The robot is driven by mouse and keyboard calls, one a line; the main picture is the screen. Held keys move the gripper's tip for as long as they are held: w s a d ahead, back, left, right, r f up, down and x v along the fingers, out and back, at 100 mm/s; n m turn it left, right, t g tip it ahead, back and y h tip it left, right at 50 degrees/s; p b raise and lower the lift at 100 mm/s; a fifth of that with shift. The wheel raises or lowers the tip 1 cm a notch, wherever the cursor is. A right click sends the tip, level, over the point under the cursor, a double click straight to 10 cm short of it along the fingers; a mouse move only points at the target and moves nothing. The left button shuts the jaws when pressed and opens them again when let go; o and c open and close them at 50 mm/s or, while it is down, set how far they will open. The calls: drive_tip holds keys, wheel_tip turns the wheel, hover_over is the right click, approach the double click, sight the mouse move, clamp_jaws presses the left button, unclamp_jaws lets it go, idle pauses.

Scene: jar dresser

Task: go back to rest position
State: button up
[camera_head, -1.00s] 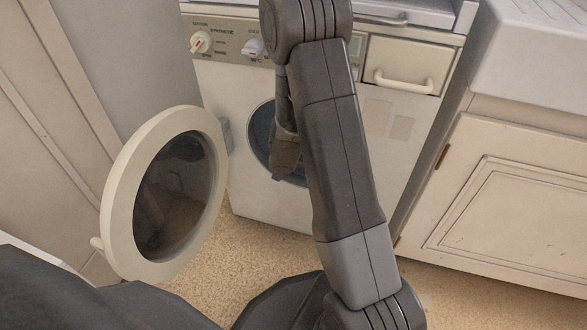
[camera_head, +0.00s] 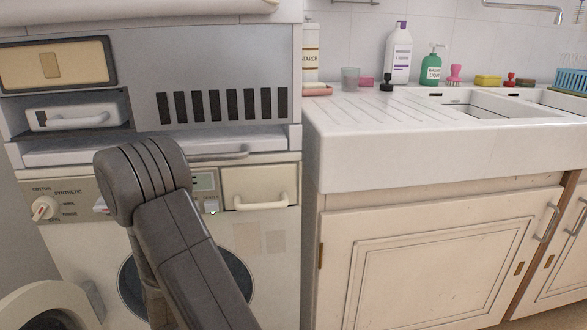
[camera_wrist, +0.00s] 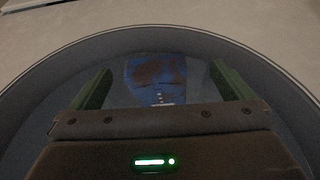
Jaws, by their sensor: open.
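In the wrist view my gripper (camera_wrist: 160,88) is open, its two green-lined fingers spread wide with nothing between them. It faces the round opening of the washing machine, whose dark rim (camera_wrist: 60,55) arches around it. A blue and brown thing (camera_wrist: 157,80), perhaps cloth, lies deeper inside, beyond the fingers. In the head view my arm crosses in front of the washing machine (camera_head: 270,250), and the gripper itself is hidden there. The machine's round door (camera_head: 40,305) stands open at the lower left, partly cut off by the frame.
A white sink (camera_head: 420,150) with a cabinet (camera_head: 430,265) below stands to the right. Bottles, a glass and sponges stand along its back. A grey vented unit (camera_head: 220,65) is above the machine. The open door limits room on the left.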

drive_tip(key=w+p, duration=0.1)
drive_tip(key=w, duration=0.2)
drive_tip(key=w+a+p, duration=0.1)
drive_tip(key=w, duration=0.2)
drive_tip(key=w+a+p, duration=0.1)
drive_tip(key=w, duration=0.3)
drive_tip(key=shift+w+a+r, duration=0.1)
drive_tip(key=shift+a+r, duration=0.05)
drive_tip(key=shift+a, duration=0.1)
drive_tip(key=b+x, duration=0.1)
drive_tip(key=x, duration=0.3)
drive_tip(key=shift+w+a+b, duration=0.1)
drive_tip(key=shift+w+b, duration=0.2)
drive_tip(key=shift+r, duration=0.1)
